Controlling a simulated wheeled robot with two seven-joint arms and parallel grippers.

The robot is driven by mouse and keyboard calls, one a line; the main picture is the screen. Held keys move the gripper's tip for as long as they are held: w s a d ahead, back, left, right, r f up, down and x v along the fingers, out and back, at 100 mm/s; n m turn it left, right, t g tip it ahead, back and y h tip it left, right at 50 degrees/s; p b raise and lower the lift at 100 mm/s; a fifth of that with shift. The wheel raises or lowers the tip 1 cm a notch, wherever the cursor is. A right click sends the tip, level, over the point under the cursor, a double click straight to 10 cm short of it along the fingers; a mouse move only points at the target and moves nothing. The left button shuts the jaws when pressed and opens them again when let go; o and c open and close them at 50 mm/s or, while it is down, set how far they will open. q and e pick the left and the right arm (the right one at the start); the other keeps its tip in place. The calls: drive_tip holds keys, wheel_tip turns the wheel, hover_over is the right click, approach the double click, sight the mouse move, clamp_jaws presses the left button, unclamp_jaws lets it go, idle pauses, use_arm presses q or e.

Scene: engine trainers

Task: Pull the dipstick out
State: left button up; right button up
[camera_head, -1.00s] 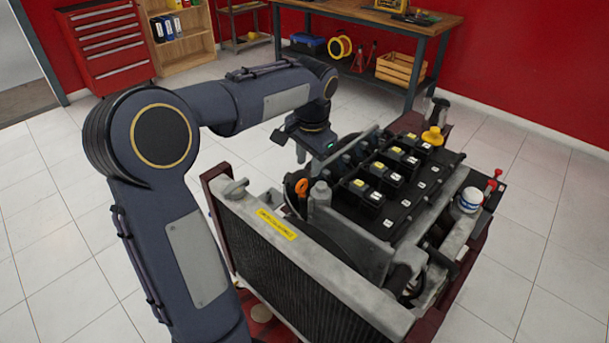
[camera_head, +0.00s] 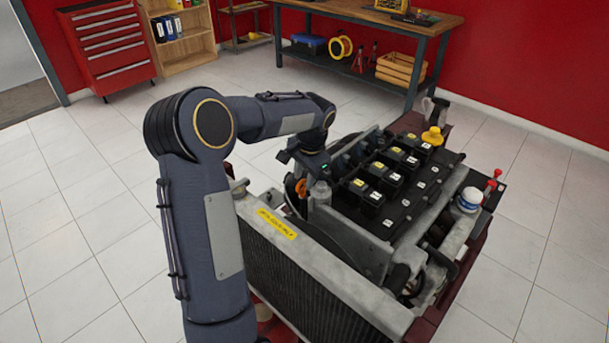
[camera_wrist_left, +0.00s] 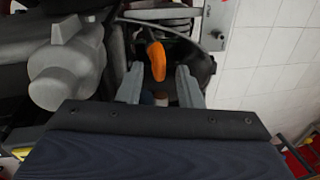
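The dipstick's orange handle (camera_head: 302,187) stands at the front left of the engine (camera_head: 385,190), beside a grey filler neck. In the left wrist view the orange handle (camera_wrist_left: 156,60) shows between and slightly beyond the fingertips. My left gripper (camera_wrist_left: 158,84) is open, with a finger on each side of the handle and gaps visible. In the head view my left gripper (camera_head: 306,168) is right by the handle and partly covers it. The dipstick's lower part is hidden. My right gripper is not in view.
The radiator (camera_head: 310,270) stands at the engine's front, close to my left arm. A yellow cap (camera_head: 432,136), a white-and-blue canister (camera_head: 469,199) and a red handle (camera_head: 493,182) are on the engine's far and right sides. A workbench (camera_head: 375,25) stands behind. The floor at left is clear.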

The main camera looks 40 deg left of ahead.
sight(305, 180)
use_arm(q)
clamp_jaws()
wheel_tip(305, 180, up, 9)
drive_tip(key=p, duration=0.6)
unclamp_jaws()
drive_tip(key=shift+f, duration=0.1)
